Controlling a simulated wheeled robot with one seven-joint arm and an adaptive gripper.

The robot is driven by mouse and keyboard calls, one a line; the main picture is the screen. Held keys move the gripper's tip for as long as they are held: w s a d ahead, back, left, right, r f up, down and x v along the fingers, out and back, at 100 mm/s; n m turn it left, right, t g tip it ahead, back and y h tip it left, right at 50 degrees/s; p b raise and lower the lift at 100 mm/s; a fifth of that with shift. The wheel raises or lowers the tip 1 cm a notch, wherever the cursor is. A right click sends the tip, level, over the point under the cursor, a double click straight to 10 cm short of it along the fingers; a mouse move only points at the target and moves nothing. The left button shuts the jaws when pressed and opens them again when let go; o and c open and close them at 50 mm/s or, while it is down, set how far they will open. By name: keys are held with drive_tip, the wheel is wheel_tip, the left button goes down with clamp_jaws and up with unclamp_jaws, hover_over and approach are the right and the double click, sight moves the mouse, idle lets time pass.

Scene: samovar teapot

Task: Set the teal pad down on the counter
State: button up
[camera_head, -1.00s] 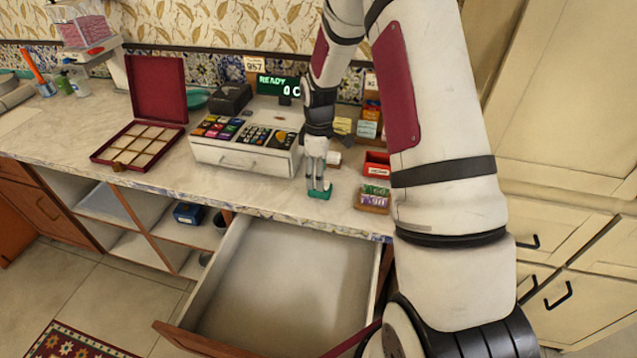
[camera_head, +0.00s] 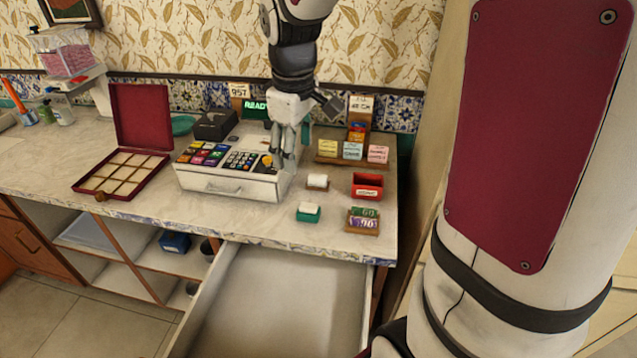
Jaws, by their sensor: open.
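The teal pad (camera_head: 309,217) sits on the counter (camera_head: 262,223) near its front edge, right of the cash register, with a white top. My gripper (camera_head: 287,168) is open and empty. It is up and to the left of the pad, apart from it, and appears in front of the register's right end.
The cash register (camera_head: 230,188) stands left of the pad. A wooden pad with a white top (camera_head: 317,182), a red box (camera_head: 367,186) and a small tray of packets (camera_head: 362,222) are near it. An open, empty drawer (camera_head: 270,300) juts out below. An open maroon box (camera_head: 140,125) is at left.

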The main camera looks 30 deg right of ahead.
drive_tip(key=s+a+r+m+t, duration=0.1)
drive_tip(key=s+a+r+m, duration=0.1)
drive_tip(key=s, duration=0.7)
drive_tip(key=s+a+r+m+t, duration=0.2)
drive_tip(key=s+a+r, duration=0.3)
drive_tip(key=s, duration=0.5)
drive_tip(key=shift+s+a+r+m+y, duration=0.15)
drive_tip(key=shift+a+r+m+y, duration=0.2)
drive_tip(key=shift+m, duration=0.45)
